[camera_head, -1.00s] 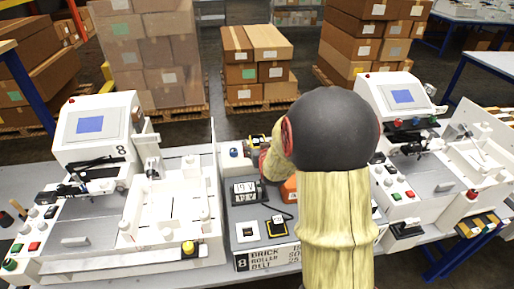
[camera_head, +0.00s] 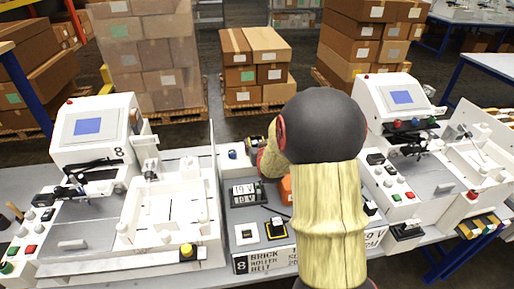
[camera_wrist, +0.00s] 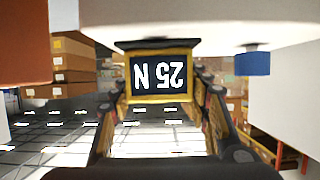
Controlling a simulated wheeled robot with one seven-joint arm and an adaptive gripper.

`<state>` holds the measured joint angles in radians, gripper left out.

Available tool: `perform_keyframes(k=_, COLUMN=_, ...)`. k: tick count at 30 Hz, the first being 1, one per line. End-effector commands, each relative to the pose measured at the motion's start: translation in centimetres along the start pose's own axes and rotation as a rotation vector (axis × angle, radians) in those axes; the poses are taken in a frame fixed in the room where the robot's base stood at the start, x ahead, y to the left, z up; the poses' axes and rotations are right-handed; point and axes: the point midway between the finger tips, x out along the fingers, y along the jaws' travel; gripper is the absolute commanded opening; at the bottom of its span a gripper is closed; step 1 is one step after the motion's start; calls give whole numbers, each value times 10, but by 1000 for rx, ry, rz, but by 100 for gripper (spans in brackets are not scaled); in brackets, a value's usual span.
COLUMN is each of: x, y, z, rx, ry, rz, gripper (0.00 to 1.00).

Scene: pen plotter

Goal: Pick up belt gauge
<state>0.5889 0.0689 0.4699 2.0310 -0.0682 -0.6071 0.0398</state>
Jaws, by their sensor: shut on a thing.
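The belt gauge (camera_wrist: 158,76) is a dark box with a yellow frame and a white display reading 25 N, upside down in the wrist view. My gripper (camera_wrist: 160,95) is shut on it, with a yellow-edged finger on either side. In the head view my gripper (camera_head: 256,152) is over the back of the middle bench section, largely hidden behind my arm. Only a small dark and yellow part of the gauge (camera_head: 255,141) shows there. I cannot tell from the head view whether the gauge touches anything beneath it.
White machines stand at left (camera_head: 98,140) and right (camera_head: 392,105). Between them, a black-and-white readout unit (camera_head: 244,194) and a yellow-edged pad (camera_head: 276,229) lie on the grey bench. An upright panel (camera_head: 213,165) borders the left machine. A blue knob (camera_wrist: 253,63) hangs close by in the wrist view.

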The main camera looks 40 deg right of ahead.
Motion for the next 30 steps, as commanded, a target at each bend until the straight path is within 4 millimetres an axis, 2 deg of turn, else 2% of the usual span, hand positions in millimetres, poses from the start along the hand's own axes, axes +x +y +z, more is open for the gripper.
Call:
perform_keyframes(k=15, x=0, y=0, z=-1, rx=0, ry=1, rz=0, gripper=12)
perform_keyframes(k=23, x=-1, y=0, z=-4, rx=0, ry=2, rz=0, gripper=11)
perform_keyframes(k=26, x=-4, y=0, z=-11, rx=0, ry=3, rz=0, gripper=11)
perform_keyframes(k=30, x=-11, y=0, z=-30, rx=0, ry=6, rz=0, gripper=11)
